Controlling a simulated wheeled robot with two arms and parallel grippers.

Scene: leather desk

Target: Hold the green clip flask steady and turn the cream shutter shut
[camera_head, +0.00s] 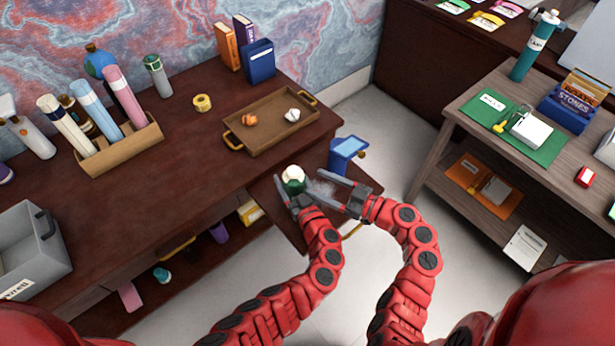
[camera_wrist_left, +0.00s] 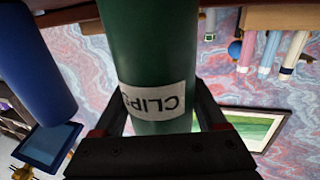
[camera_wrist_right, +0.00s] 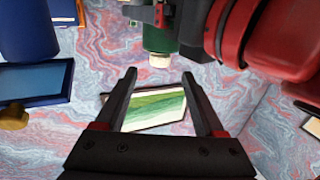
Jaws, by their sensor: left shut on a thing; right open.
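The green clip flask (camera_head: 293,187) stands near the front edge of the lower right part of the desk, with its cream shutter (camera_head: 293,173) on top. In the left wrist view the green body (camera_wrist_left: 160,60) with its white "CLIPS" label fills the middle. My left gripper (camera_head: 284,190) is shut on the flask's body. My right gripper (camera_head: 338,185) is open and empty, to the right of the flask and apart from it. In the right wrist view the flask (camera_wrist_right: 158,38) and its cream shutter (camera_wrist_right: 159,60) show beyond the open fingers, which do not touch it.
A blue container (camera_head: 346,155) stands just behind my right gripper. A wooden tray (camera_head: 270,138) with small items lies behind the flask. A rack of rolled tubes (camera_head: 125,150) and a grey bin (camera_head: 35,245) are at left. A side shelf (camera_head: 470,120) stands at right.

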